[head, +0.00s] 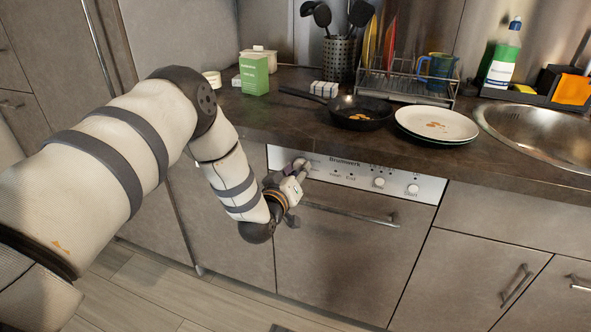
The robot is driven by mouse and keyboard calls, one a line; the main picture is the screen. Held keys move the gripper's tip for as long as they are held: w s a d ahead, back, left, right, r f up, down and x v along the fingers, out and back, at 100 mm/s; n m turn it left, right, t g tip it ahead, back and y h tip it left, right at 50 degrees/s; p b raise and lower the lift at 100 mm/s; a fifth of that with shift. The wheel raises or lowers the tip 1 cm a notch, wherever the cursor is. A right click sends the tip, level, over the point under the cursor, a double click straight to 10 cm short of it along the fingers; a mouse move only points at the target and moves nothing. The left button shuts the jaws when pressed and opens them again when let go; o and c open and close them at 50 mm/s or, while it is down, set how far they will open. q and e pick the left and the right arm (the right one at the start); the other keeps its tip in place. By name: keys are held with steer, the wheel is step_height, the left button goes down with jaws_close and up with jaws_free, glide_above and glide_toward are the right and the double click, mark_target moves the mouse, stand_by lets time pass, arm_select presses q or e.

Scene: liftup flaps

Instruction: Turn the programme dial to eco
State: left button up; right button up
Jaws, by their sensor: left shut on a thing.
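The dishwasher's white control panel (345,180) runs along the top of its front, under the worktop, with a brand name and small printed labels. My left gripper (301,167) is at the left end of this panel, with its fingers shut on the programme dial. The fingers cover most of the dial, so its pointer and setting cannot be read. Two round buttons (379,183) and (412,190) show at the right of the panel. My right gripper is not in view.
The dishwasher door handle (350,214) sticks out just below the panel. On the worktop above are a black pan (360,112), stacked plates (436,124), a dish rack (405,88) and a green box (254,75).

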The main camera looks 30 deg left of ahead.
arm_select(q)
steer(key=m, duration=0.4)
steer(key=shift+w+r+y+p, duration=0.1)
steer(key=shift+r+y+p, duration=0.05)
steer(key=shift+y+p, duration=0.15)
steer(key=m, duration=0.3)
steer(key=shift+m+y, duration=0.3)
steer(key=m, duration=0.4)
steer(key=shift+f+y, duration=0.2)
steer(key=shift+y, duration=0.2)
steer(key=m, duration=0.4)
steer(key=shift+t, duration=0.4)
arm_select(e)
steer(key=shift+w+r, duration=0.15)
arm_select(q)
steer(key=shift+m+b, duration=0.3)
steer(key=o, duration=1.2)
